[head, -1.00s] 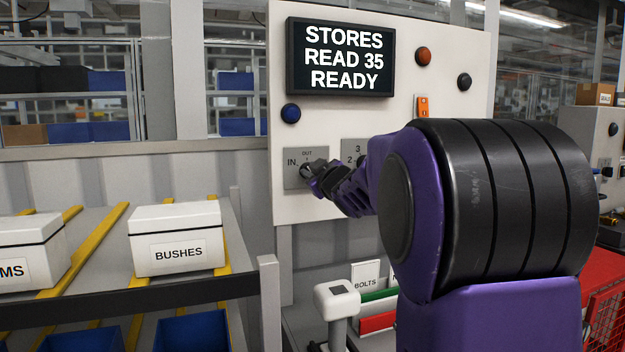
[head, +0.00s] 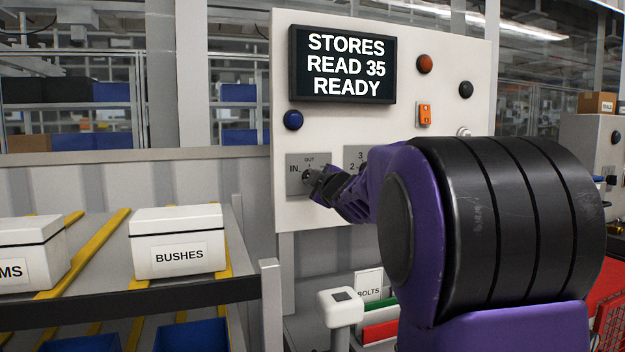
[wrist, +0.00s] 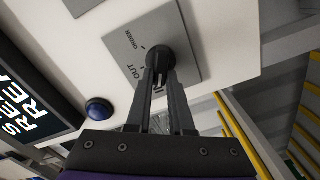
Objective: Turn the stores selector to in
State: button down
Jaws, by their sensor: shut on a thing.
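The stores selector is a dark round knob (wrist: 160,58) on a grey plate (head: 294,186) on the white panel. The plate reads IN at left and OUT at top in the head view; ORDER also shows in the wrist view. My gripper (head: 315,180) reaches in from the right at the knob. In the wrist view my gripper (wrist: 159,73) has its fingertips closed on the knob. The fingers cover part of the knob and of the IN label. I cannot tell which label the knob points to.
The panel screen (head: 342,65) reads STORES READ 35 READY. A blue button (head: 293,120) sits above the plate, and a second selector plate (head: 352,157) is close at right, partly behind my arm. A BUSHES box (head: 180,242) stands on the rack at left.

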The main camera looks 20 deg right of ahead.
jog(key=shift+r, duration=0.1)
jog(key=c, duration=0.8)
grip_release()
jog(key=shift+s, duration=0.1)
